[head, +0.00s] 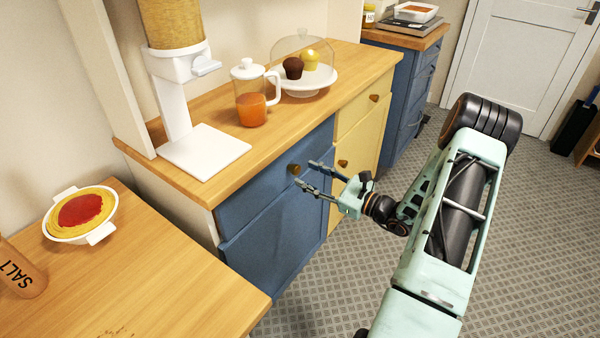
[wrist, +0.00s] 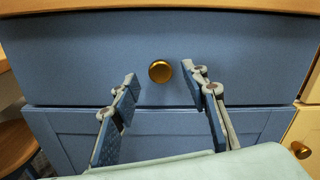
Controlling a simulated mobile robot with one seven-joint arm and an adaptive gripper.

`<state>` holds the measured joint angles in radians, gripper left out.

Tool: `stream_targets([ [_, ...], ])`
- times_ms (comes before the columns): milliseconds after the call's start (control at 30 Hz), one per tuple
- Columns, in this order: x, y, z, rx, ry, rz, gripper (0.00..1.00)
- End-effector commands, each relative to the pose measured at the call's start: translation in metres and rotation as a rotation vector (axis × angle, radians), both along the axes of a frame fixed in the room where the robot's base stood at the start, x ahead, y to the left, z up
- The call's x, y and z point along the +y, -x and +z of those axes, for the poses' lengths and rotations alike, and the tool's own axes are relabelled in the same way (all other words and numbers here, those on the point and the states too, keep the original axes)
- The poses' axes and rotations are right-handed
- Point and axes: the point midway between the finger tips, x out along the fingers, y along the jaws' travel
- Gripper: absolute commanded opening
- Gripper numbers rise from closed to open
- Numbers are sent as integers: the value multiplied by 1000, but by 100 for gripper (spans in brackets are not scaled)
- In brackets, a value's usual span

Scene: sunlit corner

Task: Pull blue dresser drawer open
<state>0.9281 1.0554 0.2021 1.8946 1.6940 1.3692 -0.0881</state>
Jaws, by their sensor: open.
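The blue dresser drawer (head: 240,195) sits under a wooden countertop, above a blue door panel, and looks closed. Its round brass knob (head: 294,169) is at the right part of the drawer in the head view. In the wrist view the blue drawer (wrist: 90,55) fills the upper half, and the knob (wrist: 160,71) is near the centre. My gripper (head: 304,174) is open in front of the drawer. In the wrist view its two fingers (wrist: 160,82) point at the drawer, one on each side of the knob, with nothing between them touching it.
A yellow cabinet (head: 362,125) adjoins on the right. The countertop (head: 215,100) holds a glass pitcher (head: 250,108), a cereal dispenser (head: 205,150) and a muffin stand (head: 303,88). A wooden table (head: 140,255) with a bowl is at the front left. Patterned floor (head: 330,290) lies open before the cabinets.

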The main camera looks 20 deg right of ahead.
Motion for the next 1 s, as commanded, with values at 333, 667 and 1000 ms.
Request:
stream_targets([
  [333, 21, -30, 0, 0, 0, 1, 41],
  [667, 21, -31, 0, 0, 0, 1, 35],
  [1000, 21, -31, 0, 0, 0, 1, 0],
])
